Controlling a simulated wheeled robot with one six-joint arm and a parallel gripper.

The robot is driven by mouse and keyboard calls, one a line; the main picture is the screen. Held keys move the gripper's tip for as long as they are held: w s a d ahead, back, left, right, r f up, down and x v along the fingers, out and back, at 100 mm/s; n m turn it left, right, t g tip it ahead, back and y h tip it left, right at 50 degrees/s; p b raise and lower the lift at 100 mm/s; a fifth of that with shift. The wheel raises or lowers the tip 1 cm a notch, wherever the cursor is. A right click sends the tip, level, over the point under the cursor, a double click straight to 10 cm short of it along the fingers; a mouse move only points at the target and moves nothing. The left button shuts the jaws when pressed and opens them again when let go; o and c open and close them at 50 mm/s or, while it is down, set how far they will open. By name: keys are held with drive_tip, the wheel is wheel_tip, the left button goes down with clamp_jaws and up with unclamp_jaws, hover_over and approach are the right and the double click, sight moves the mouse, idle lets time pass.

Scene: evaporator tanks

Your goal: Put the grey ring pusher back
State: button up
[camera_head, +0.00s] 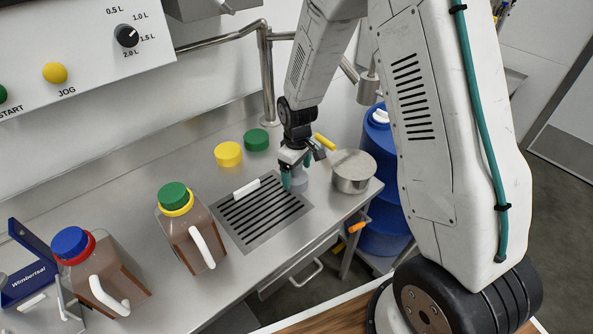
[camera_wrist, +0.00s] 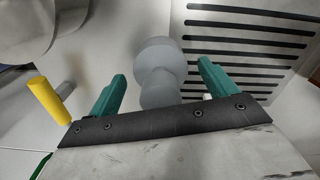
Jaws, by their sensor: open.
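The grey ring pusher (camera_head: 299,184) stands on the steel counter beside the right end of the slotted drain grate. In the wrist view the grey pusher (camera_wrist: 158,68) has a wide round part and a narrower round part nearer me. My gripper (camera_head: 303,168) is open over it. In the wrist view the green fingers of my gripper (camera_wrist: 162,75) are spread on either side of the pusher, with gaps visible on both sides. I cannot tell how far the fingertips are above the counter.
A steel pot (camera_head: 352,178) stands close right of my gripper, with a yellow-handled thing (camera_head: 325,142) behind. A white cylinder (camera_head: 246,189) lies on the drain grate (camera_head: 262,216). Yellow (camera_head: 228,154) and green (camera_head: 256,139) caps lie behind. Brown jugs (camera_head: 187,232) (camera_head: 112,275) stand left.

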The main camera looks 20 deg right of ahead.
wheel_tip(320, 180, up, 12)
drive_tip(key=shift+f, duration=0.25)
drive_tip(key=s+d+r+m, duration=0.2)
drive_tip(key=s+r+m, duration=0.1)
drive_tip(key=s+r, duration=1.1)
drive_tip(key=s+r+m+t, duration=0.1)
drive_tip(key=s+r+m, duration=0.2)
drive_tip(key=s, duration=1.3)
drive_tip(key=shift+d+r+m, duration=0.3)
drive_tip(key=shift+d+r, duration=0.1)
drive_tip(key=shift+r, duration=0.75)
